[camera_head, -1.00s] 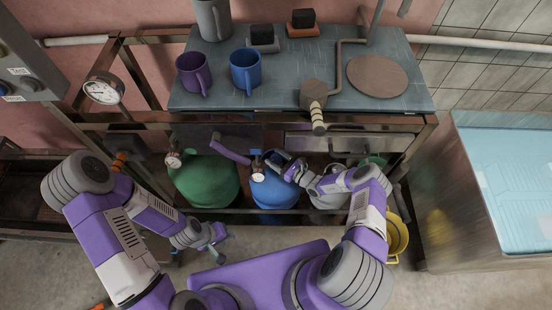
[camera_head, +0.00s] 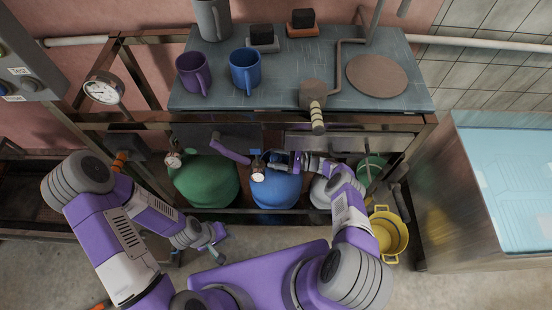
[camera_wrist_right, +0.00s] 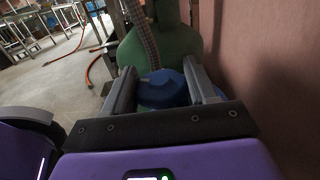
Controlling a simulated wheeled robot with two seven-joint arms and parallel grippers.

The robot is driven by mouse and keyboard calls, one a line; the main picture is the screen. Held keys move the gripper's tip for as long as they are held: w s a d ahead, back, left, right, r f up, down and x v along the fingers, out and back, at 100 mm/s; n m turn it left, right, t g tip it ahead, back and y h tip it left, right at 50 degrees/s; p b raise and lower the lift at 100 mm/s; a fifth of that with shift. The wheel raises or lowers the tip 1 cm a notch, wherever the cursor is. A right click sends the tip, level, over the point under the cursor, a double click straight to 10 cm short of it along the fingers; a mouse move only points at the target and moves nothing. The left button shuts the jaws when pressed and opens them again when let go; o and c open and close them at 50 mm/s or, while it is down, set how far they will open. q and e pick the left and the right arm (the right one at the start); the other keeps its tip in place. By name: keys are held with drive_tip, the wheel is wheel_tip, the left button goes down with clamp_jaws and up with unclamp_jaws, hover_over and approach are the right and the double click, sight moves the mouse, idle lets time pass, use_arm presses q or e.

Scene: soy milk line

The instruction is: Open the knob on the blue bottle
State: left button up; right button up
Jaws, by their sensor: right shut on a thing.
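The blue bottle (camera_head: 277,190) stands under the worktable, with a small round gauge (camera_head: 258,172) at its top. My right gripper (camera_head: 277,160) reaches in from the right at the top of this bottle. In the right wrist view, a blue rounded knob (camera_wrist_right: 168,88) sits between the two fingers of my right gripper (camera_wrist_right: 160,74), which is shut on it. How far the knob is turned cannot be told. My left gripper (camera_head: 218,240) hangs empty in front of the green bottle (camera_head: 207,182); its finger opening is too small to judge.
A frame bar (camera_head: 240,211) runs low across the front of the bottles. A yellow bucket (camera_head: 390,235) stands at the right. The worktable (camera_head: 215,95) above holds a purple mug (camera_head: 193,73) and a blue mug (camera_head: 245,70). A pink wall (camera_wrist_right: 270,70) is close in the wrist view.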

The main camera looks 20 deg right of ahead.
drive_tip(key=shift+w+d+r+n+g, duration=0.1)
drive_tip(key=shift+w+r+n+g, duration=0.15)
drive_tip(key=shift+g, duration=0.25)
idle(0.3)
drive_tip(key=o, duration=0.7)
drive_tip(key=shift+s, duration=0.1)
drive_tip(key=shift+o, duration=1.2)
drive_tip(key=shift+s+f, duration=0.1)
drive_tip(key=shift+f, duration=0.05)
